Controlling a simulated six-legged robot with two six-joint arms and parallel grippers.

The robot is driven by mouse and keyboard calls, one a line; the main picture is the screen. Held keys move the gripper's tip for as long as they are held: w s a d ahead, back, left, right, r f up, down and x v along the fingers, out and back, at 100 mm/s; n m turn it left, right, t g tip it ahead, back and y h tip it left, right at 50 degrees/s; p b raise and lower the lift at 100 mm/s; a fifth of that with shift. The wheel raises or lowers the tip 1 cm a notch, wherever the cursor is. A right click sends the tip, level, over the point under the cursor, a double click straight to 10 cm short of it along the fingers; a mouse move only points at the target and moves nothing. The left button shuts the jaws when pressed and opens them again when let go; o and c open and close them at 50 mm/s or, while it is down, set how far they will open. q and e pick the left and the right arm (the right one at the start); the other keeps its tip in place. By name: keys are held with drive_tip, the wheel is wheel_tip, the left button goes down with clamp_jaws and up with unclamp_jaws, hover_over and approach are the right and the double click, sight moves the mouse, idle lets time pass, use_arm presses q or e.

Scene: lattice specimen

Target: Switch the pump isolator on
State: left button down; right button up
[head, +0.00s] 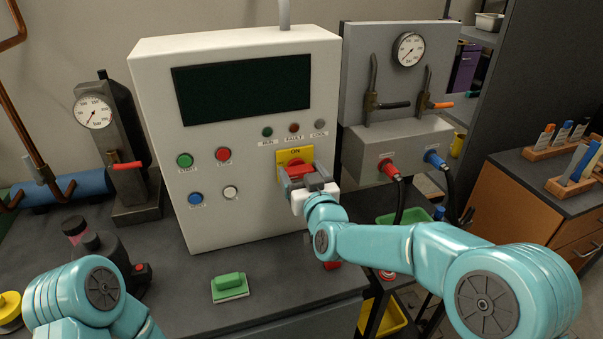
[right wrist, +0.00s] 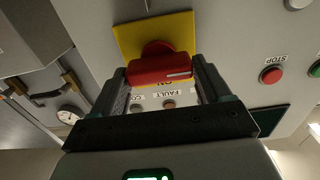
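The pump isolator is a red rotary handle (head: 296,168) on a yellow plate (head: 295,153) on the white control cabinet. "ON" is printed at the plate's top edge. In the right wrist view, seen upside down, the red handle (right wrist: 160,70) lies crosswise, its white mark at the picture's right end, not toward "ON". My right gripper (head: 305,180) is at the isolator, its fingers wide apart, one beside each end of the handle (right wrist: 160,82). I cannot tell whether they touch it. My left arm shows at the lower left; its gripper is out of view.
The cabinet (head: 235,140) has a dark screen, lamps and push buttons left of the isolator. A grey gauge panel (head: 395,100) with levers and red and blue connectors stands right of it. A green-handled block (head: 230,287) lies on the dark bench in front.

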drive_tip(key=shift+f+m+b, duration=0.15)
drive_tip(key=shift+m+b, duration=0.15)
drive_tip(key=shift+b, duration=0.4)
drive_tip(key=shift+w+d+f+m+b, duration=0.1)
drive_tip(key=shift+d+m+b, duration=0.05)
drive_tip(key=shift+m+b, duration=2.75)
drive_tip(key=shift+s+d+m+b, duration=0.1)
drive_tip(key=shift+m+b, duration=2.75)
drive_tip(key=shift+b, duration=0.2)
drive_tip(key=shift+w+d+f+m+b, duration=0.1)
drive_tip(key=shift+d+m+b, duration=0.05)
drive_tip(key=shift+m+b, duration=2.75)
drive_tip(key=o, duration=1)
